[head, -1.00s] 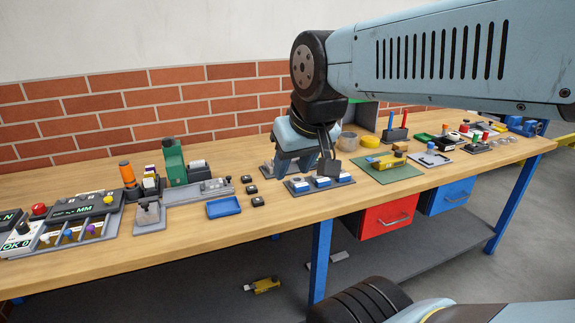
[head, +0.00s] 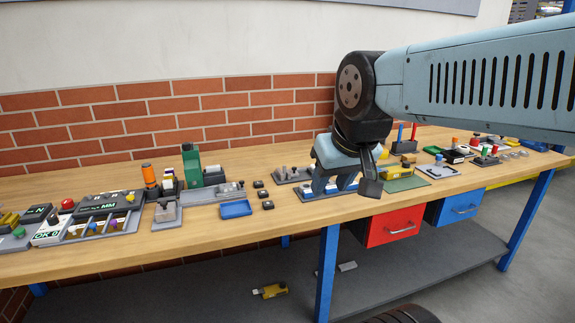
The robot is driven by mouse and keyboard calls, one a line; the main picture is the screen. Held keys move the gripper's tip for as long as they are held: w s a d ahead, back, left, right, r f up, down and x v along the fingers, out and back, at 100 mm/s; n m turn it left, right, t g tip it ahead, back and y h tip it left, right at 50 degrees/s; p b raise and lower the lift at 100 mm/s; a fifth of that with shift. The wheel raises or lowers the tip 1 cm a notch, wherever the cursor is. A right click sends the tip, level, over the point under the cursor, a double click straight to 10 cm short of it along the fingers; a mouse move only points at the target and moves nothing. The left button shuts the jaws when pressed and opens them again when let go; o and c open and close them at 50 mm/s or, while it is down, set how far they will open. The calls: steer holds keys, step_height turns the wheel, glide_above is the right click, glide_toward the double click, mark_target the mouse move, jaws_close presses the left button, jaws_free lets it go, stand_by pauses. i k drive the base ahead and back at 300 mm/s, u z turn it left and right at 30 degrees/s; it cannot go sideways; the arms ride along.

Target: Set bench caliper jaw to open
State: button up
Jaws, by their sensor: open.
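A long grey rail fixture with small upright blocks (head: 212,194) lies on the bench left of centre, and it looks like the bench caliper. Its jaw is too small to tell open from shut. A smaller grey fixture with a block (head: 166,213) stands just left of it. My gripper (head: 333,187) is open, with its two blue-grey fingers pointing down over the bench, well to the right of the rail fixture. It hides part of a grey panel with blue and white parts (head: 309,195). I see nothing between the fingers.
A blue tray (head: 235,209) and several small black blocks (head: 263,194) lie between the rail fixture and my gripper. A green upright device (head: 191,167) stands behind the rail. Display panels (head: 108,203) crowd the left. Red (head: 390,227) and blue (head: 455,207) drawers hang under the bench.

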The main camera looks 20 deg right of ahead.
mark_target(293, 174)
steer(key=z, duration=0.05)
steer(key=i, duration=1)
steer(key=u, duration=0.05)
